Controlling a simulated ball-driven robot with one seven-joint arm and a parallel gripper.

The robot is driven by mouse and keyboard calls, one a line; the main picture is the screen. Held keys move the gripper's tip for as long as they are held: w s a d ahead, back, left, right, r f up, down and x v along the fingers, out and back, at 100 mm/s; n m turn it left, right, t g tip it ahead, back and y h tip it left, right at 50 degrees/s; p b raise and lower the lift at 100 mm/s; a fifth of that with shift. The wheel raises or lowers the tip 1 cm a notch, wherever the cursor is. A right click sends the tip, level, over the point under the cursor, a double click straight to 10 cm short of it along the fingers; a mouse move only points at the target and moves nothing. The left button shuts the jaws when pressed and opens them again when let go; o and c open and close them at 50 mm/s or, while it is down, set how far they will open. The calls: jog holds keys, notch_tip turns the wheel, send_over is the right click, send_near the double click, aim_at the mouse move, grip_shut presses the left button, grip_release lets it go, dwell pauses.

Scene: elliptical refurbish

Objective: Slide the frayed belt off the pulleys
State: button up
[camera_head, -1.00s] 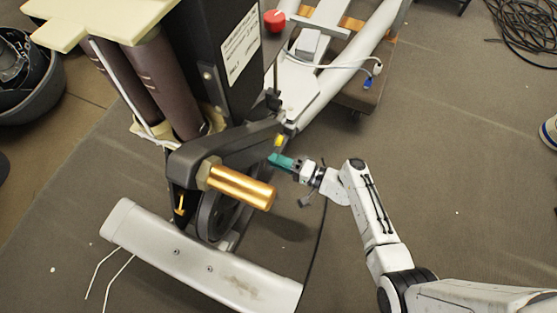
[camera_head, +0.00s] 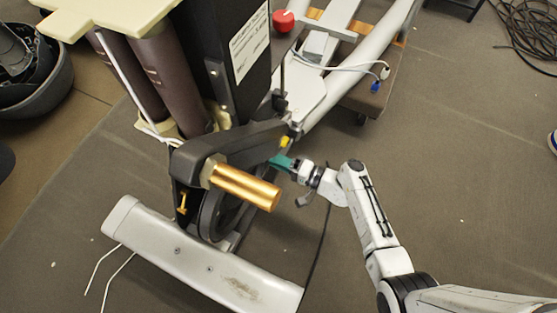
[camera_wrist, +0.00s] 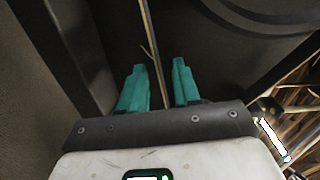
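My gripper (camera_head: 280,161) reaches into the machine's side, just behind and right of the gold crank peg (camera_head: 245,188). In the wrist view its two teal fingers (camera_wrist: 158,82) are apart, with a thin brown strand running lengthwise between them. This strand, seen nearly edge-on, looks like the frayed belt (camera_wrist: 155,50); a loose fibre sticks out from it. The strand lies in the gap and no clear finger contact shows. A dark pulley wheel (camera_head: 212,216) stands below the peg in the head view. The belt cannot be made out there, and its path around the pulleys is hidden.
The dark crank arm (camera_head: 222,146) and black housing (camera_head: 237,75) crowd the gripper's left. A grey foot bar (camera_head: 200,262) lies in front.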

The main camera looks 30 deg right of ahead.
jog(key=shift+w+a, duration=0.45)
jog(key=shift+w, duration=0.15)
dwell(0.3)
grip_shut()
dwell(2.0)
